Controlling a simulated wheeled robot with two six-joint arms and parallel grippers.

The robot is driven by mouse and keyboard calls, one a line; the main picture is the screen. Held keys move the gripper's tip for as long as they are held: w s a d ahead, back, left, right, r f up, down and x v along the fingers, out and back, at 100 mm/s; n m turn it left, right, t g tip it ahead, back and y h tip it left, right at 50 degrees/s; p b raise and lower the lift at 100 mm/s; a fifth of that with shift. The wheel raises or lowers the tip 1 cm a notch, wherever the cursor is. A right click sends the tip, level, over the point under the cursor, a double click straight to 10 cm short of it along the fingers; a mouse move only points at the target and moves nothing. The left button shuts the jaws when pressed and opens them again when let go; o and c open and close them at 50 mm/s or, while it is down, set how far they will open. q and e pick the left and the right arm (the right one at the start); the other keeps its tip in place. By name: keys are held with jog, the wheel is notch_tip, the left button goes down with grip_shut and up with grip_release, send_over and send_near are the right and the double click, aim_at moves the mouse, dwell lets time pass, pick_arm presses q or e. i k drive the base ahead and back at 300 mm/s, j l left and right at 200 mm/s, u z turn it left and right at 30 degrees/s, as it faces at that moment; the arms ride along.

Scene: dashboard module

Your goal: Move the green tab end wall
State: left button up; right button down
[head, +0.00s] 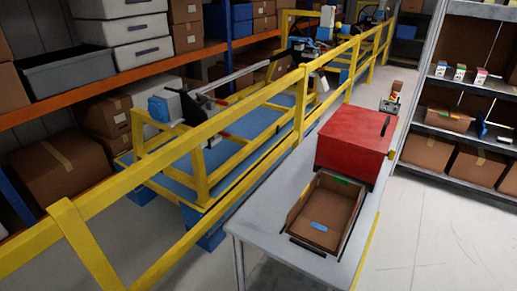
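A brown open-topped tray (334,204) with dark side edges stands on the grey table. Its far end wall (350,187) carries a small green tab (341,181) on its upper edge, close to the front of the red box. A blue patch (319,226) shows at the tray's near end; I cannot tell whether it lies on the floor or on a low end wall. Neither of my grippers is in view.
A red box (352,145) with a dark handle stands behind the tray on the grey table (257,222). A yellow railing (245,122) runs along the table's left. Stocked shelves (462,87) stand at right; floor (440,225) between is clear.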

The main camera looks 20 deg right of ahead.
aim_at(337, 185)
jog(key=l+u, duration=0.15)
jog(key=u, duration=0.3)
jog(key=l+u, duration=0.15)
jog(key=u, duration=0.25)
jog(key=l+u, duration=0.15)
jog(key=l, duration=0.25)
jog(key=k+l+u, duration=0.15)
jog(key=l, duration=0.25)
jog(key=l+u, duration=0.2)
jog(key=l, duration=0.2)
jog(key=k+l+u, duration=0.15)
jog(key=l, duration=0.2)
jog(key=k+l+u, duration=0.15)
jog(key=l, duration=0.2)
jog(key=k+l+u, duration=0.15)
jog(key=l, duration=0.2)
jog(key=k+l, duration=0.2)
jog(key=l, duration=0.2)
jog(key=k+l, duration=0.25)
jog(key=l, duration=0.15)
jog(key=k+l, duration=0.2)
jog(key=l, duration=0.2)
jog(key=k+l, duration=0.2)
jog(key=l, duration=0.2)
jog(key=l+u, duration=0.05)
